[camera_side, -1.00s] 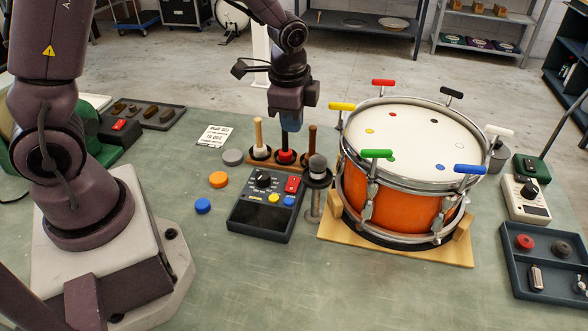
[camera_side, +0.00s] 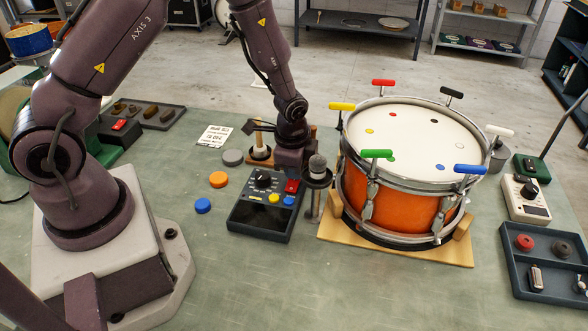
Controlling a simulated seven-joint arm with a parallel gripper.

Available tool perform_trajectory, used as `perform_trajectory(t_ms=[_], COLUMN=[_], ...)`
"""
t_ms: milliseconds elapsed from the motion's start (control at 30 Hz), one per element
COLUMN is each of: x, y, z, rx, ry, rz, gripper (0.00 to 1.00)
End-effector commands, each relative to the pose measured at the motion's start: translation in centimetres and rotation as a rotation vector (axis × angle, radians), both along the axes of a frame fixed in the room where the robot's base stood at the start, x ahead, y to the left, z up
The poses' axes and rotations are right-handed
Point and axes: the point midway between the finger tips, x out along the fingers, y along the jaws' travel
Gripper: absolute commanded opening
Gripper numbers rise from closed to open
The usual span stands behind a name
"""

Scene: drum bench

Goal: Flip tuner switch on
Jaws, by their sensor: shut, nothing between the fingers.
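A dark control box (camera_side: 254,221) stands on the bench left of the drum. It has a black knob (camera_side: 263,179), a red switch (camera_side: 291,186), and yellow and blue buttons. I cannot tell the red switch's position at this size. A white device (camera_side: 524,203) with a dark knob and small display stands at the right; no label tells which is the tuner. My gripper (camera_side: 292,174) is shut and empty, pointing down at the back right of the control box, close to the red switch. Its fingertips are hard to make out, and contact cannot be told.
A dark-headed stand (camera_side: 317,175) stands just right of my gripper. The orange drum (camera_side: 388,200) with coloured handles sits on a wooden base farther right. Loose discs, such as an orange one (camera_side: 218,180), lie left of the box. The front bench is clear.

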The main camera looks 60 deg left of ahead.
Motion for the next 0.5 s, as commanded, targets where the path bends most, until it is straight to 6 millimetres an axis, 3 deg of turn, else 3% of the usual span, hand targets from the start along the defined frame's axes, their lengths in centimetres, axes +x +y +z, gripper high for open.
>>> perform_trajectory(t_ms=[500], x=[0.14], y=[0.18], z=[-1.01], rx=[0.0], ry=[0.001], rz=[0.001], gripper=[0.0])
